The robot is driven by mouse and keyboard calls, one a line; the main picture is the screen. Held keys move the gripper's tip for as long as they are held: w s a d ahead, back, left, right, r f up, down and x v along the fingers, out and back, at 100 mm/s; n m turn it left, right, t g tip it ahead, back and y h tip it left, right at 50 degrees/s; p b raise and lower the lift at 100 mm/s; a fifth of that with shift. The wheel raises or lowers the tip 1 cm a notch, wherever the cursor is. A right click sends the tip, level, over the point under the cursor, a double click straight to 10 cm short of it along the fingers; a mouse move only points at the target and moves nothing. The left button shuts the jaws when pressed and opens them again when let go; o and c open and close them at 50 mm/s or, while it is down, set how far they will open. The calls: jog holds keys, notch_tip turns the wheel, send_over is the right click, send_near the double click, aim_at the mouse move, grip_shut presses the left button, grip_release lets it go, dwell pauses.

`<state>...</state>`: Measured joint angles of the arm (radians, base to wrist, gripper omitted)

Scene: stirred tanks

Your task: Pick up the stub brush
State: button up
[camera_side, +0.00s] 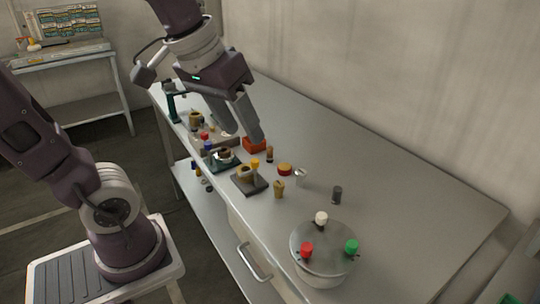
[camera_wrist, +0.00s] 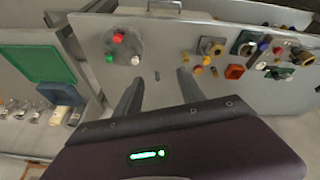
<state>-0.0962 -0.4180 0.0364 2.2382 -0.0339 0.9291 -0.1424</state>
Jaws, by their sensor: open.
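My gripper (camera_side: 244,135) is open and empty, above the back part of the bench in the side view. Its two fingers also show in the wrist view (camera_wrist: 160,78), spread apart. A short tan, knob-topped piece (camera_side: 279,188) stands upright on the bench, apart from the fingers; it looks most like the stub brush, but I cannot be sure at this size. It seems to show in the wrist view (camera_wrist: 185,57), near the right fingertip. A small brown upright piece (camera_side: 269,154) stands farther back, close to the gripper in the picture.
A round tank lid (camera_side: 322,239) with red, white and green caps stands at the front. Dark-based fixtures (camera_side: 249,184) line the left edge. The bench's right side is clear.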

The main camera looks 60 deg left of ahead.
jog(key=w+a+f+n+g, duration=0.1)
jog(key=w+a+n, duration=0.1)
jog(key=w+a, duration=0.3)
jog(key=w+a+f+n+g, duration=0.1)
jog(key=w+a+n, duration=0.2)
jog(key=w, duration=0.4)
jog(key=n+g, duration=0.2)
jog(key=n, duration=0.5)
send_over(270, 147)
jog(key=d, duration=0.2)
notch_tip(270, 147, down, 17)
jog(key=shift+n+g, duration=0.3)
jog(key=f, duration=0.1)
jog(key=a+f, duration=0.2)
jog(key=shift+s+f, duration=0.25)
jog(key=f, duration=0.6)
jog(key=shift+w+f, duration=0.2)
jog(key=shift+f, duration=0.15)
grip_shut()
